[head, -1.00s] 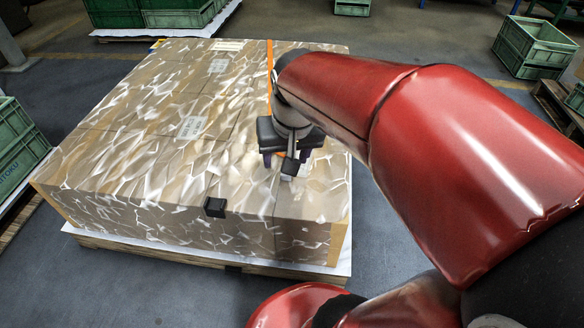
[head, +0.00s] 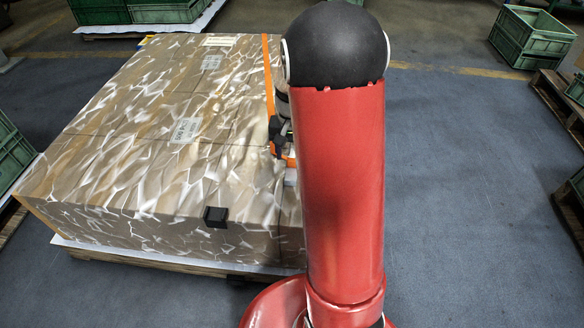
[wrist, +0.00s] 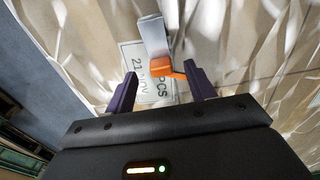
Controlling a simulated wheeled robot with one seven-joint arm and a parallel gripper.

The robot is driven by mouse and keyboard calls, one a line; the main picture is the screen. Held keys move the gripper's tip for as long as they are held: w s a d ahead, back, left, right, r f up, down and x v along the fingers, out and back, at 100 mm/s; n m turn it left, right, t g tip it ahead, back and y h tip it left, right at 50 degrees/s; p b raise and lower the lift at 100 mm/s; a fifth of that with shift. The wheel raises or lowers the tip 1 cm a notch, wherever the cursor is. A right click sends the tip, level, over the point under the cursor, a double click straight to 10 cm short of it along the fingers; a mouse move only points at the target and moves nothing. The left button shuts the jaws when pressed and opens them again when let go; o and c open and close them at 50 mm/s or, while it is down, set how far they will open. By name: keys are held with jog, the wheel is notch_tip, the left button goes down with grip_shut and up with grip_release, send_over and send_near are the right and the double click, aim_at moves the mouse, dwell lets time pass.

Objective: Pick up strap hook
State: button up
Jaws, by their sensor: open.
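The strap hook (wrist: 168,70) shows in the wrist view as a small orange piece with a flat grey plate (wrist: 154,35) reaching up from it, over the patterned box side. My gripper (wrist: 160,77) is open, its two dark fingers below and to either side of the orange piece, not closed on it. In the head view, my gripper (head: 277,138) is at the box's right part, mostly hidden behind my red arm. A bit of orange (head: 291,162) and a pale grey piece (head: 291,177) show just below it.
A large pattern-wrapped box (head: 150,130) stands on a pallet, with an orange strap (head: 267,75) over its top and a black corner piece (head: 215,217) at its front edge. Green crates (head: 532,38) stand around. Open floor (head: 450,180) lies to the right.

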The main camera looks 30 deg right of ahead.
aim_at(292, 170)
notch_tip(292, 170, down, 3)
jog(key=shift+r, duration=0.2)
jog(key=c, duration=1.1)
jog(key=shift+r, duration=0.15)
